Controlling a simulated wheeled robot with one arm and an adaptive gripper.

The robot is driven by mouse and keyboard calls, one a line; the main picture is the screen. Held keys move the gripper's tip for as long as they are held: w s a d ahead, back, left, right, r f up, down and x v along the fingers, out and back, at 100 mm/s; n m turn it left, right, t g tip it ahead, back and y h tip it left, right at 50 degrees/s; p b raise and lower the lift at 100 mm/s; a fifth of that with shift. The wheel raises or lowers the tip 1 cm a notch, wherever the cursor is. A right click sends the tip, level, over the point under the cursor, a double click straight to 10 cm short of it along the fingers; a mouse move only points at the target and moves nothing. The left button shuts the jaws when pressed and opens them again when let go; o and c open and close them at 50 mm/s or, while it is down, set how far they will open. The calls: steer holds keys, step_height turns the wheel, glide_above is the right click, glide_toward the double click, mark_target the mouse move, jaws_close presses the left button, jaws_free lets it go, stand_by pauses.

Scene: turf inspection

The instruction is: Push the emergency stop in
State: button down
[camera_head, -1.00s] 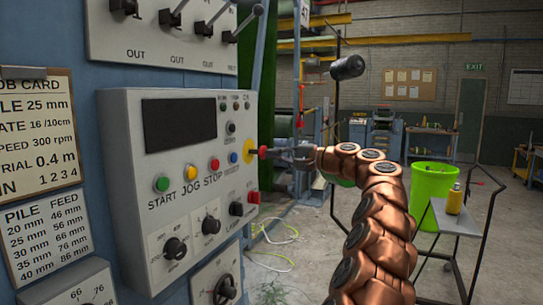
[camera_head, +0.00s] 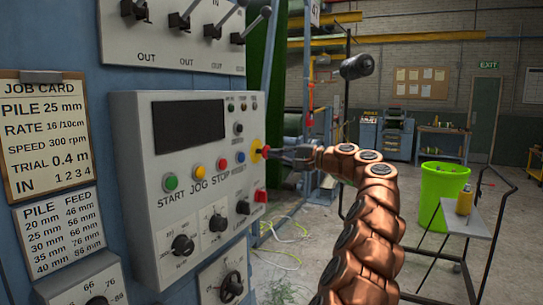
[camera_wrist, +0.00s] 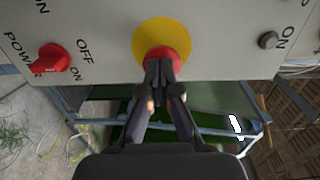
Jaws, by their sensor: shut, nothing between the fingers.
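The emergency stop is a red button on a yellow round plate (camera_head: 256,151) at the right edge of the grey control panel (camera_head: 150,150). In the wrist view, the red button (camera_wrist: 176,57) sits in front of the yellow plate (camera_wrist: 160,33). My gripper (camera_head: 274,153) is shut and empty, its fingertips at the front of the red button. The wrist view shows the closed fingertips (camera_wrist: 163,72) overlapping the button's lower part. They look in contact, but how far the button is pressed cannot be told.
Green, orange, red and blue buttons (camera_head: 222,165) sit left of the stop. A red power switch (camera_head: 261,195) is below it; the wrist view shows it at left (camera_wrist: 48,65). A green bin (camera_head: 442,182) and a cart (camera_head: 463,219) stand at right.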

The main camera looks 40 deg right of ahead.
steer(key=v, duration=1.4)
steer(key=shift+b, duration=0.45)
steer(key=shift+d, duration=0.1)
